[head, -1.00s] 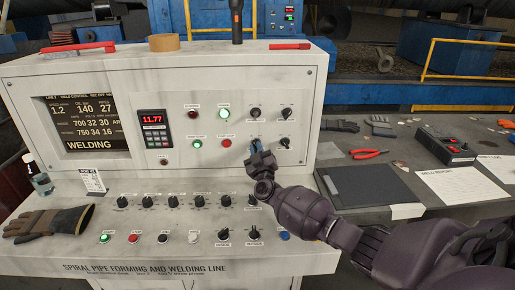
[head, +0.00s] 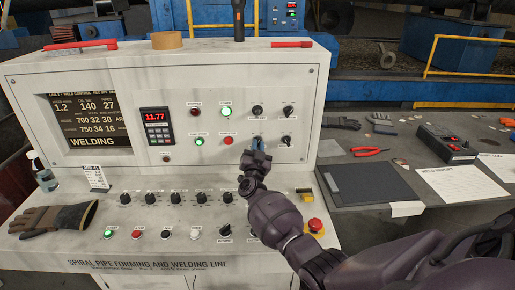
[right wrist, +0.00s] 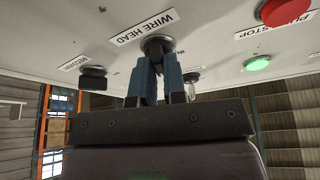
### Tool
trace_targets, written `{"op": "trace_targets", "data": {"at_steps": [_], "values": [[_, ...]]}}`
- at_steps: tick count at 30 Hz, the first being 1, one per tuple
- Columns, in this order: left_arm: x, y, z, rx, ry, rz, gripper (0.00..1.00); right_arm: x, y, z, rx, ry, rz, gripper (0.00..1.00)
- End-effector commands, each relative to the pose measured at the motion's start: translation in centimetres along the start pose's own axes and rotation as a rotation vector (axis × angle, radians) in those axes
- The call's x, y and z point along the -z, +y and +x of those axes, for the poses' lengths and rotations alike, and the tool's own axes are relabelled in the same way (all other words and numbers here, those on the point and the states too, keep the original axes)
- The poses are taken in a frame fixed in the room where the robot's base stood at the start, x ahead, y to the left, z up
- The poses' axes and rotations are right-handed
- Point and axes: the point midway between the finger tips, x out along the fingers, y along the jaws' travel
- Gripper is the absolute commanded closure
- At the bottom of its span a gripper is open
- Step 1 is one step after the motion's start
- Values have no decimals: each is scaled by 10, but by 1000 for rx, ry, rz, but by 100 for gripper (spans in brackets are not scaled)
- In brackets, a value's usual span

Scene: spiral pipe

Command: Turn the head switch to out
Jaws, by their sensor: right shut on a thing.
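The head switch is a black round knob (right wrist: 158,44) beside a "WIRE HEAD" label (right wrist: 148,26) on the pale console face. My right gripper (right wrist: 160,82) has its blue fingers shut on this knob from both sides in the right wrist view. In the head view the right gripper (head: 257,147) is at the lower left place of a group of knobs on the upper panel and hides the switch there. The direction the knob points cannot be read behind the fingers. My left gripper is in neither current view.
Beside the switch are another black knob (head: 286,141), a red button (head: 228,140) and a green button (head: 199,142). A red emergency stop (head: 315,225) is on the lower panel. A dark bench (head: 420,208) stands at the right with pliers (head: 369,151) on it.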

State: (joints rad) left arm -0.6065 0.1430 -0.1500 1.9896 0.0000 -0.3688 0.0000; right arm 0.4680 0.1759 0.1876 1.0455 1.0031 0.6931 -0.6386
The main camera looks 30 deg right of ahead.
Motion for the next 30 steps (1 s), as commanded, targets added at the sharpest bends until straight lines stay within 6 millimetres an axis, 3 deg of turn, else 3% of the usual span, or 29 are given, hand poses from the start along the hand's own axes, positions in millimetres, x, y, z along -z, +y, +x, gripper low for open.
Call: {"op": "trace_targets", "data": {"at_steps": [1,11,28,29,30], "values": [[0,0,0,0,1,0,57,7,-3,6,-12,14,35,100],[3,0,2,-1,7,1,57,8,-2,7,-66,16,168,100],[5,0,3,-2,9,1,57,9,-2,8,-79,18,199,100],[4,0,3,-1,9,1,57,10,-2,8,-79,18,199,87],[4,0,2,-1,8,1,57,10,-2,8,-79,18,199,81]]}}
